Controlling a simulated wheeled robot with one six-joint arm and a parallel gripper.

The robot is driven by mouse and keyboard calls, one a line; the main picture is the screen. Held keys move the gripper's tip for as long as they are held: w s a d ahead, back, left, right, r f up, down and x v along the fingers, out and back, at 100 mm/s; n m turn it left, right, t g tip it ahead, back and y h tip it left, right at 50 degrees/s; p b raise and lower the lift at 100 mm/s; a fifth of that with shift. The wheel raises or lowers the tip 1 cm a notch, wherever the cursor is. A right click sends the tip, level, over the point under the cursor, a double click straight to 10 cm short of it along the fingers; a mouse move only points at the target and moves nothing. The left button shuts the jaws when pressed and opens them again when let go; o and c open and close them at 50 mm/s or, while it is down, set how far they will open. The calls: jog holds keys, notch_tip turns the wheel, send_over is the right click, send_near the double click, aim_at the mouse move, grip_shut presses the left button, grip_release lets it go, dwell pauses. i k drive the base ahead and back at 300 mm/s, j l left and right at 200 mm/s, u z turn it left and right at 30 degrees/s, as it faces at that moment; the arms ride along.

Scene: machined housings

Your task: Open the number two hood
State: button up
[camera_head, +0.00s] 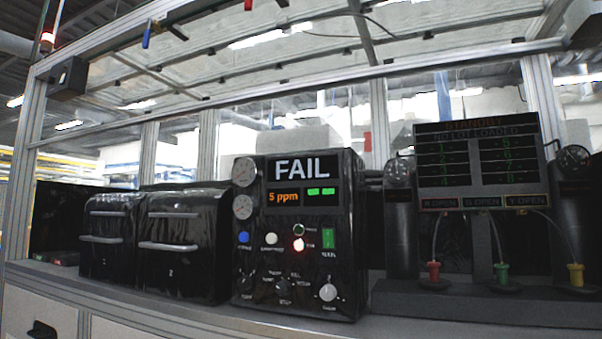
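Two glossy black box-shaped covers, which look like hoods, stand side by side on the bench at the left. The left hood (107,268) and the right hood (182,272) each carry silver horizontal bars on the front, an upper one and a lower one. The lower bar (168,246) of the right hood is the longer. Both hoods look closed. I see no number on either, so I cannot tell which is number two. My gripper is not in view.
A black test panel (262,262) reading "FAIL" and "5 ppm", with gauges, knobs and a lit red lamp, stands just right of the hoods. A display (478,168) and red, green and yellow fittings are farther right. An aluminium frame (300,88) spans overhead.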

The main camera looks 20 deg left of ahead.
aim_at(183, 247)
jog(key=i+j, duration=0.2)
jog(key=i+j+u, duration=0.1)
jog(key=u, duration=0.4)
jog(key=i+j+u, duration=0.15)
jog(key=u, duration=0.35)
